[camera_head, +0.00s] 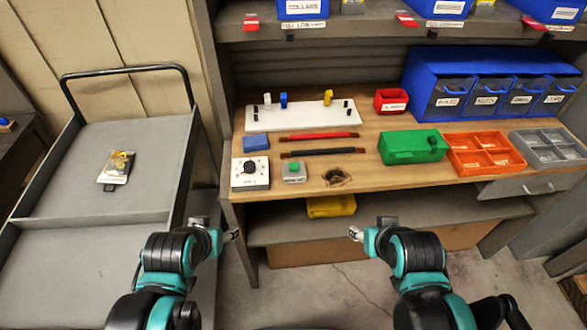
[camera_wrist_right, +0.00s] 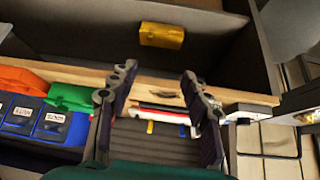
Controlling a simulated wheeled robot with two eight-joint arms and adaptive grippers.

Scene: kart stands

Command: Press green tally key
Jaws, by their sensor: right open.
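The green tally key (camera_head: 293,168) is a green button on top of a small grey box with a label. It sits near the front edge of the wooden bench, between a white dial box and a hole in the bench top. My right gripper (camera_head: 355,233) is in front of the bench, lower and to the right of the key, well apart from it. The right wrist view shows its two fingers (camera_wrist_right: 158,82) spread with nothing between them. My left gripper (camera_head: 232,235) is in front of the bench, lower left of the key. Its finger opening is too small to judge.
The white dial box (camera_head: 250,174) stands just left of the key. Red and black rods (camera_head: 319,137) lie behind it. A green box (camera_head: 412,147) and an orange tray (camera_head: 485,154) stand to the right. A grey cart (camera_head: 100,168) stands left of the bench.

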